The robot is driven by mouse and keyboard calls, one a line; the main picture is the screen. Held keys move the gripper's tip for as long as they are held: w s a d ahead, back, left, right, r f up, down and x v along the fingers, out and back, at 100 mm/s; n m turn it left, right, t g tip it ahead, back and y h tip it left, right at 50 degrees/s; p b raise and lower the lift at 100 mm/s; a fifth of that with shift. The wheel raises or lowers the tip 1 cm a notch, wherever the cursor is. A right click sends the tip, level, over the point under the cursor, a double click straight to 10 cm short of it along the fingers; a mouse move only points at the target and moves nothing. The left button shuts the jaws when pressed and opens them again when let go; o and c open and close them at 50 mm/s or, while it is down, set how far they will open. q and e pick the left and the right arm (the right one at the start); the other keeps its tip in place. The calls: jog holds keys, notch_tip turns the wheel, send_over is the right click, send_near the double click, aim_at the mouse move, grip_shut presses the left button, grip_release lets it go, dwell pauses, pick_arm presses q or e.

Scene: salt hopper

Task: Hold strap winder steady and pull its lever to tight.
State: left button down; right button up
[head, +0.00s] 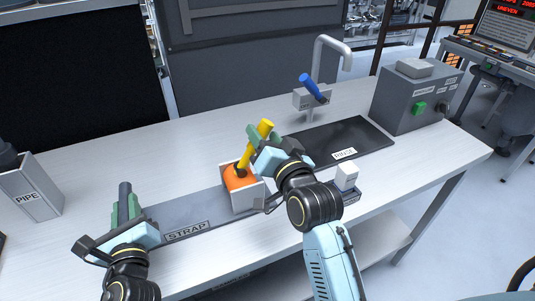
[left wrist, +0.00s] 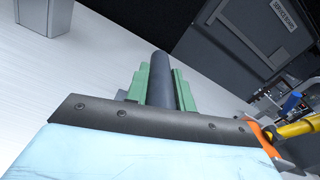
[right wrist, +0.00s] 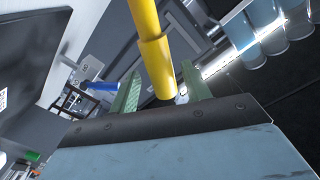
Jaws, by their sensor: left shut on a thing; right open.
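The strap winder stands on the dark plate labelled STRAP (head: 187,231). It has a pale box (head: 243,200) with an orange drum (head: 236,180) and a yellow lever (head: 265,127) that leans up to the right. A dark upright post (head: 125,190) rises at the plate's left end. My left gripper (head: 123,212) is shut on this post, and its green fingers flank the post in the left wrist view (left wrist: 161,82). My right gripper (head: 262,142) is open at the lever's upper part. In the right wrist view the yellow lever (right wrist: 156,55) lies between the green fingers, with gaps beside it.
A grey PIPE box (head: 36,190) stands at the left. A dark RINSE mat (head: 340,140), a tap (head: 330,45) with a blue lever (head: 312,88) and a grey box with a green button (head: 419,108) are at the right. A small white block (head: 346,175) sits beside my right arm.

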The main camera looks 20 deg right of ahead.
pick_arm(q)
jog(key=shift+s+a+f, duration=0.1)
jog(key=shift+f, duration=0.55)
pick_arm(e)
jog(key=s, duration=0.8)
jog(key=shift+s, duration=0.15)
pick_arm(q)
jog(key=c, duration=1.3)
grip_release()
jog(key=shift+o, duration=1)
jog(key=shift+r, duration=0.25)
jog(key=s, duration=1.1)
jog(key=shift+s, duration=0.4)
jog(key=shift+s, duration=0.1)
